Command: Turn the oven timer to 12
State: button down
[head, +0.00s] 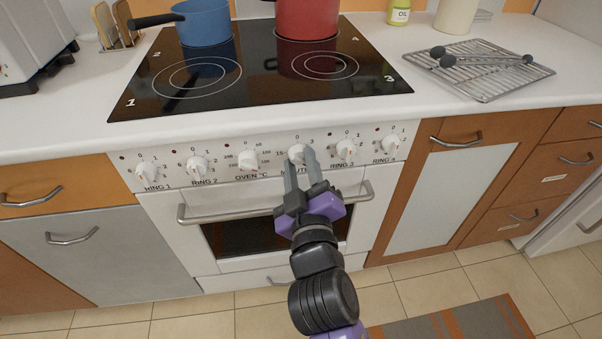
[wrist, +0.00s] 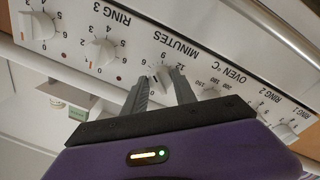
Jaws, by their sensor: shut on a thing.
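The timer knob (head: 297,152) is the white knob marked MINUTES on the oven's control panel, between the OVEN °C knob and the RING 3 knob. My gripper (head: 300,161) reaches up to it from below, with one finger on each side, shut on the knob. In the wrist view, which is upside down, the knob (wrist: 160,75) sits between the two grey fingertips (wrist: 160,80). Numbers including 9 and 12 show around it. The fingers partly hide the dial, and I cannot tell exactly which number the knob points to.
The RING 3 knob (head: 346,148) and OVEN °C knob (head: 248,159) stand close on either side. The oven door handle (head: 205,217) juts out below the panel. A blue pot (head: 204,22) and a red pot (head: 307,18) stand on the hob above.

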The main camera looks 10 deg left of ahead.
jog(key=m+b, duration=0.1)
jog(key=m, duration=0.1)
jog(key=m+b, duration=0.1)
jog(key=shift+f+m, duration=0.2)
jog(key=shift+m, duration=0.2)
jog(key=m+b, duration=0.2)
jog(key=m, duration=0.2)
jog(key=shift+m+h, duration=0.3)
jog(key=shift+m, duration=0.1)
jog(key=m+b, duration=0.1)
jog(key=m, duration=0.3)
jog(key=shift+a+r+g, duration=0.1)
jog(key=shift+r+g, duration=0.05)
jog(key=shift+g, duration=0.15)
jog(key=m+b, duration=0.1)
jog(key=m, duration=0.3)
jog(key=shift+m, duration=0.4)
jog(key=c, duration=1)
grip_release()
jog(key=shift+r, duration=0.15)
jog(key=shift+s, duration=0.15)
jog(key=p+v, duration=0.1)
jog(key=v, duration=0.6)
jog(key=shift+s, duration=0.3)
